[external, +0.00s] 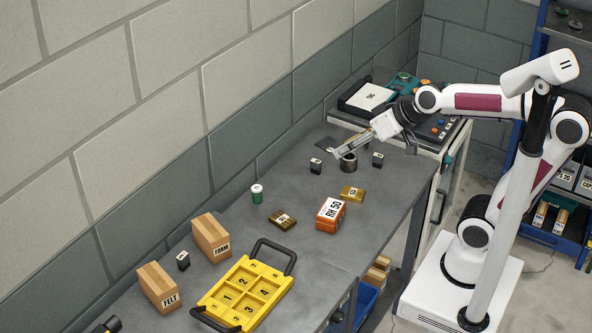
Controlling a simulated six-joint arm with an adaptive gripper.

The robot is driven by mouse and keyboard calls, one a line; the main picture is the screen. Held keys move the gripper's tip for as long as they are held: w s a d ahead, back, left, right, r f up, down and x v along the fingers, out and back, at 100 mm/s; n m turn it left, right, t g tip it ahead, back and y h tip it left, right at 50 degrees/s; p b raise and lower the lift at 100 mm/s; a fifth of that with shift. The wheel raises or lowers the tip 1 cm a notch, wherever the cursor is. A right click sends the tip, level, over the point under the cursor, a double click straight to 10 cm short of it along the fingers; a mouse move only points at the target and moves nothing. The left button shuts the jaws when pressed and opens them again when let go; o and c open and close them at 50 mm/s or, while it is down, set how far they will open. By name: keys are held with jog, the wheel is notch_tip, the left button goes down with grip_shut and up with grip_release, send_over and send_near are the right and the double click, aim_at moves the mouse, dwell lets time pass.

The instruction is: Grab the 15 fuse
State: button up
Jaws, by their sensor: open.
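Three small black blocks with white labels look like fuses. One fuse (315,166) stands left of and below my gripper in the picture, a second fuse (378,160) stands to its right, and a third fuse (183,261) stands far off near the cardboard boxes. Their labels are too small to read, so I cannot tell which is the 15 fuse. My gripper (338,153) is open over the far part of the grey bench. It appears empty and apart from the fuses.
A dark round pot (349,162) stands close by my gripper. An orange box (330,214), brown blocks (283,220) (352,193) and a green can (257,193) stand nearer. A yellow tray (272,307) and cardboard boxes (212,238) (160,287) fill the near end. A wall borders the left.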

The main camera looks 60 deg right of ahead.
jog(key=w+r+m+t+h, duration=0.1)
jog(key=w+r+m+t, duration=0.15)
jog(key=w, duration=0.75)
jog(key=w+r+m+t, duration=0.15)
jog(key=w+r, duration=0.25)
jog(key=w, duration=0.5)
jog(key=w+d+f+m+h, duration=0.2)
jog(key=w+d+m+h, duration=0.1)
jog(key=w, duration=0.3)
jog(key=w+d+f+m+h, duration=0.2)
jog(key=w+d+h, duration=0.15)
jog(key=w, duration=0.35)
jog(key=w+d+f+m+g+h, duration=0.1)
jog(key=w+d+f+m+h, duration=0.1)
jog(key=d+f+m+h, duration=0.3)
jog(key=m+g+h, duration=0.3)
jog(key=g, duration=0.9)
send_near(316, 167)
jog(key=d, duration=0.1)
jog(key=w+d, duration=0.1)
jog(key=shift+w+d+r, duration=0.1)
jog(key=shift+w+d, duration=0.2)
jog(key=shift+d, duration=0.05)
jog(key=shift+s+f, duration=0.2)
jog(key=shift+s, duration=0.05)
